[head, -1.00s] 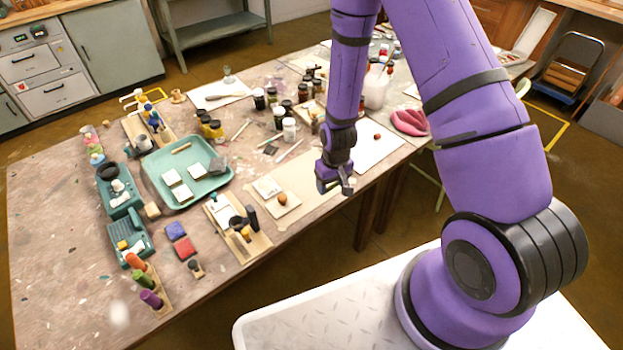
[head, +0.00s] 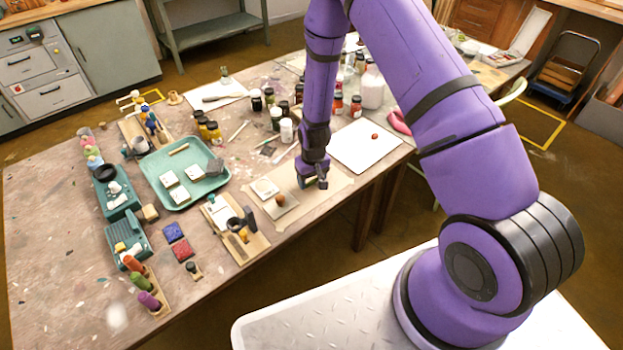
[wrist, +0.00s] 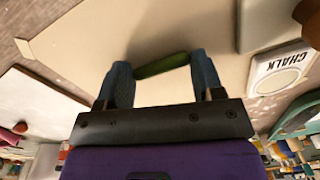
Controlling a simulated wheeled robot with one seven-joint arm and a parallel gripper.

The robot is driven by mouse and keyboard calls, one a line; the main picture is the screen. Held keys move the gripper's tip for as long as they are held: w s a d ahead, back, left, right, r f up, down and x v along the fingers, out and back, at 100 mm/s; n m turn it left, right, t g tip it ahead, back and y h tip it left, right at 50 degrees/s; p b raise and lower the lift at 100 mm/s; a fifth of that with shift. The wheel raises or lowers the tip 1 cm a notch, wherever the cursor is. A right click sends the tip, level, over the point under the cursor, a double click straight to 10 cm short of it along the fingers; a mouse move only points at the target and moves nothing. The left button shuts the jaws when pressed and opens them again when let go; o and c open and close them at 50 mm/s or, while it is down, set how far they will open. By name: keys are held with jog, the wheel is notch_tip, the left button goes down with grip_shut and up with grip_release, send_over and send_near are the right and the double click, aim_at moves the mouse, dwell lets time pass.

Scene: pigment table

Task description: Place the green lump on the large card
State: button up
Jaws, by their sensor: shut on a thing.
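My gripper (head: 317,184) hangs over the right part of a beige sheet (head: 323,197) at the table's front edge. In the wrist view my gripper (wrist: 163,68) is shut on the green lump (wrist: 163,65), which lies crosswise between the two blue-grey fingertips. The sheet (wrist: 185,32) lies below it; the gap is hard to judge. A big white card (head: 366,146) with a red-brown lump (head: 375,136) lies to the right.
A small card (head: 264,188) reads CHALK in the wrist view. A wooden board with dark pieces (head: 248,239) and a green tray (head: 160,188) lie further left. Jars (head: 286,130) and a white bottle (head: 372,88) stand behind. The beige sheet's right half is bare.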

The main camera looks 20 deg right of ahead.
jog(key=shift+s+f, duration=0.15)
jog(key=shift+f, duration=0.4)
jog(key=o, duration=0.6)
jog(key=shift+d, duration=0.15)
